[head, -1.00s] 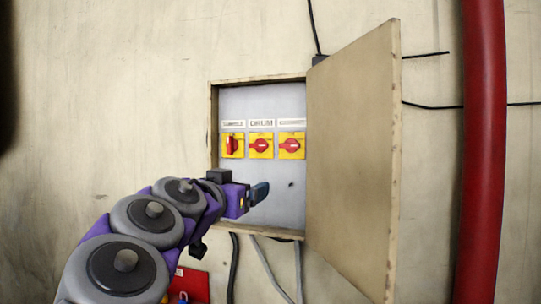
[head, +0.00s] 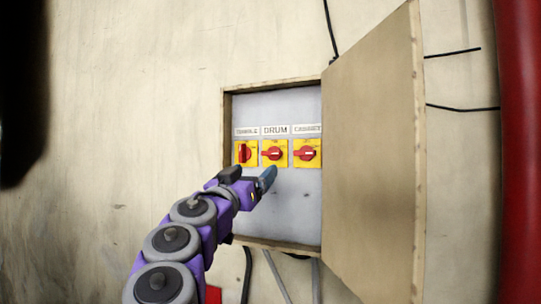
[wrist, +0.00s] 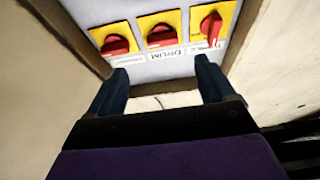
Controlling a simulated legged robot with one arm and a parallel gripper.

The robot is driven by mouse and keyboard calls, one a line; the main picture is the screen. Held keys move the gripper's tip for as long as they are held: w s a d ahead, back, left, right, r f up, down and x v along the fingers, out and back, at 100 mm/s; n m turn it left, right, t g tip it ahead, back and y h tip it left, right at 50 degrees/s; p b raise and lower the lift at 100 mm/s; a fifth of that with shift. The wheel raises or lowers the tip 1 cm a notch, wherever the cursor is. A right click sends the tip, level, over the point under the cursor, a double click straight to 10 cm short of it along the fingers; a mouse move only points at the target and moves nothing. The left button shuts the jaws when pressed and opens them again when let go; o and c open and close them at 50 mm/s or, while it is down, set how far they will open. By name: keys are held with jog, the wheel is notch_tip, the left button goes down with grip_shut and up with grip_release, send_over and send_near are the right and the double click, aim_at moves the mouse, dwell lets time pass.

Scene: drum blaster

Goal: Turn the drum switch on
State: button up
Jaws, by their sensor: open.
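The drum switch (head: 274,153) is the middle of three red rotary knobs on yellow plates, under the label DRUM (head: 275,131). Its red handle lies horizontal. My gripper (head: 267,177) is just below it in the head view, apart from it. In the wrist view the panel appears upside down, and the drum switch (wrist: 161,36) sits beyond and between my two blue fingers (wrist: 160,75). The fingers are spread with nothing between them.
The left switch (head: 245,153) has its handle upright; the right switch (head: 306,153) has its handle horizontal. They sit in a wall box (head: 273,245) whose wooden door (head: 375,150) stands open on the right. A red pipe (head: 518,150) runs farther right.

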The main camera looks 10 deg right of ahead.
aim_at(270, 154)
jog(key=p+x, duration=0.2)
jog(key=x, duration=0.5)
jog(key=shift+w+r+p, duration=0.15)
jog(key=shift+w+p, duration=0.2)
jog(key=shift+w, duration=0.1)
jog(key=shift+p+x, duration=0.95)
jog(key=shift+x, duration=0.55)
jog(key=c, duration=1.1)
jog(key=shift+o, duration=0.2)
